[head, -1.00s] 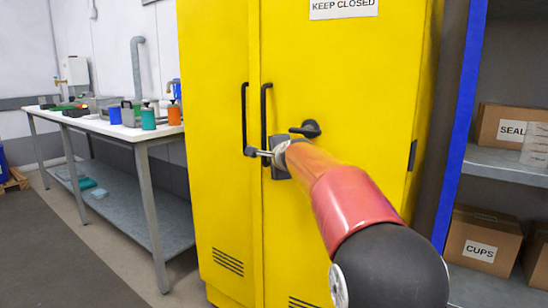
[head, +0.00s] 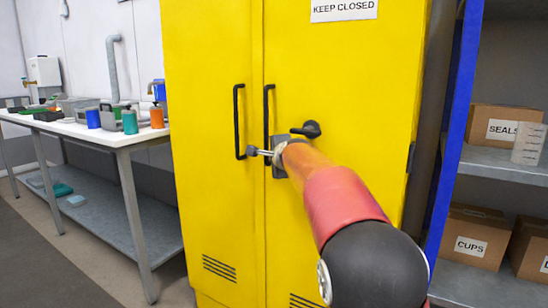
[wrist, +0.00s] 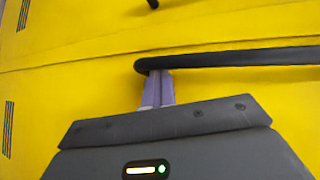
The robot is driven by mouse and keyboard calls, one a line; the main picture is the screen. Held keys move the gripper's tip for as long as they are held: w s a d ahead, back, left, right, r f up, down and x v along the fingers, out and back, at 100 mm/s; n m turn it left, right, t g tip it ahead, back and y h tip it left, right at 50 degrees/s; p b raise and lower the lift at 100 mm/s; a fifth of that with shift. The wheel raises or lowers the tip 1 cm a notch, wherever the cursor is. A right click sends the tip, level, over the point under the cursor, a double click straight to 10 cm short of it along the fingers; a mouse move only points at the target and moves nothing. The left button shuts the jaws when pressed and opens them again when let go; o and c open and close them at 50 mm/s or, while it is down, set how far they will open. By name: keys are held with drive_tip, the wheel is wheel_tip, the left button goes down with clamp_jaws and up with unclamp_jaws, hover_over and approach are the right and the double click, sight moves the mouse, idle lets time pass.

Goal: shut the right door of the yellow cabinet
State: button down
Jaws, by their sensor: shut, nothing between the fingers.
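The yellow cabinet (head: 210,200) stands ahead with two tall doors. Its right door (head: 350,80) carries a "KEEP CLOSED" sign, a black bar handle (head: 268,110) and a dark knob latch (head: 310,130). The right door looks flush or nearly flush with the left door; I cannot tell if a small gap remains. My gripper (head: 257,152) is shut and empty, its tips at the lower end of the right door's handle. In the wrist view the closed fingers (wrist: 157,85) meet the end of that black handle (wrist: 230,59), and appear to touch it.
A white-topped bench (head: 120,138) with bottles and tools stands at the left. A blue-framed shelf (head: 460,120) with cardboard boxes (head: 480,240) stands close on the right. Open floor (head: 50,260) shows at lower left.

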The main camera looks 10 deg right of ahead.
drive_tip(key=shift+w+d+f, duration=0.1)
drive_tip(key=shift+d+f, duration=0.2)
drive_tip(key=shift+f, duration=0.1)
drive_tip(key=a+r+v, duration=0.1)
drive_tip(key=v, duration=0.7)
drive_tip(key=s+d+f+n+g, duration=0.15)
drive_tip(key=s+f+n, duration=0.25)
drive_tip(key=s, duration=0.5)
drive_tip(key=s+d+f+n+g, duration=0.1)
drive_tip(key=s+f+n+g, duration=0.25)
drive_tip(key=s, duration=0.65)
drive_tip(key=s+d+f+n+g+h, duration=0.1)
drive_tip(key=s+f+n+g, duration=0.1)
drive_tip(key=s+f+n, duration=0.2)
drive_tip(key=s+d+f+n+g, duration=0.1)
drive_tip(key=s+f+n, duration=0.4)
drive_tip(key=s+f, duration=0.6)
drive_tip(key=s, duration=0.7)
drive_tip(key=shift+g+h, duration=0.4)
drive_tip(key=c, duration=2.1)
unclamp_jaws()
drive_tip(key=shift+d, duration=0.1)
drive_tip(key=shift+c, duration=0.2)
